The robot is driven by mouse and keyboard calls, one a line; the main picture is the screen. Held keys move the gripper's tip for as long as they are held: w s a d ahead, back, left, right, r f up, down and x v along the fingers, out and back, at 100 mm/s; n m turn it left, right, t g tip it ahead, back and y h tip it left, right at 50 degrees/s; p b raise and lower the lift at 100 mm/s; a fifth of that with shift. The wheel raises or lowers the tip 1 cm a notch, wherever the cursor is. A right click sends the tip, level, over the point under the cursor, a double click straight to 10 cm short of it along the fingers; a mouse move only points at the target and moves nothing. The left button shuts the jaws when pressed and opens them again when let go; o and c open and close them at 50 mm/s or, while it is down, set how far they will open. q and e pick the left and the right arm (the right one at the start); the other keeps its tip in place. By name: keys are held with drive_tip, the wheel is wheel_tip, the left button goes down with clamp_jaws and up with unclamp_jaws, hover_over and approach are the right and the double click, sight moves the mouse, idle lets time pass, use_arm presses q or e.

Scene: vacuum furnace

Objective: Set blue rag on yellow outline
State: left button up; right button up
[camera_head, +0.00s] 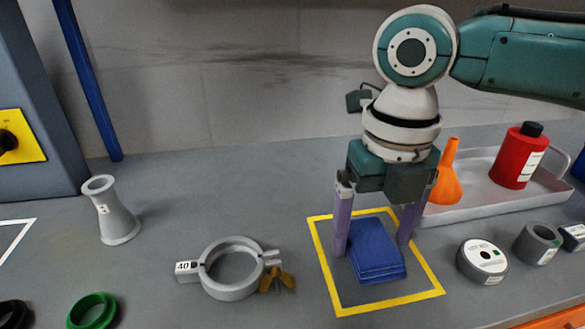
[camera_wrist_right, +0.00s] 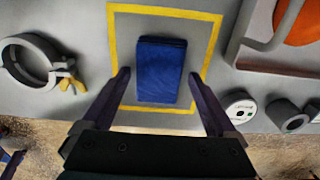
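The blue rag (camera_head: 375,250) is a folded stack lying flat inside the yellow outline (camera_head: 388,303) on the grey bench. In the right wrist view the rag (camera_wrist_right: 161,70) sits inside the yellow outline (camera_wrist_right: 213,48), clear of its lines. My right gripper (camera_head: 372,248) points down over the outline, its purple fingers spread wide on either side of the rag. In the wrist view the open fingers (camera_wrist_right: 166,78) show gaps between them and the rag. My left gripper is not clearly in view.
Left of the outline lies a grey clamp ring (camera_head: 231,293) with a brass wing nut. To the right are a grey disc (camera_head: 482,262) and a grey ring (camera_head: 537,243). Behind them, a tray (camera_head: 480,205) holds an orange funnel (camera_head: 447,178) and a red bottle (camera_head: 520,158).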

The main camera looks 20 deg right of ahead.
sight(372, 239)
drive_tip(key=shift+o, duration=0.3)
drive_tip(key=shift+r, duration=0.2)
wheel_tip(372, 239, up, 12)
drive_tip(key=p, duration=0.2)
drive_tip(key=s+a+f+m+y, duration=0.1)
drive_tip(key=s+a+f+m, duration=0.1)
drive_tip(key=a+m, duration=0.1)
drive_tip(key=s+a+f+m+t+y, duration=0.1)
drive_tip(key=s+a+f+m, duration=0.2)
drive_tip(key=m, duration=0.3)
drive_tip(key=s+a+f+m+t+y, duration=0.1)
drive_tip(key=s+a+f+m, duration=0.1)
drive_tip(key=a+f+m, duration=0.1)
drive_tip(key=shift+s+a+f+m, duration=0.15)
drive_tip(key=shift+a+f+m, duration=0.05)
drive_tip(key=shift+a+m, duration=0.7)
drive_tip(key=s+d+f+m+t+h, duration=0.1)
drive_tip(key=s+d+m, duration=0.6)
drive_tip(key=m, duration=1)
drive_tip(key=shift+s+d+f+m+t+h, duration=0.35)
drive_tip(key=shift+s+f+h, duration=0.2)
drive_tip(key=shift+s+h, duration=0.35)
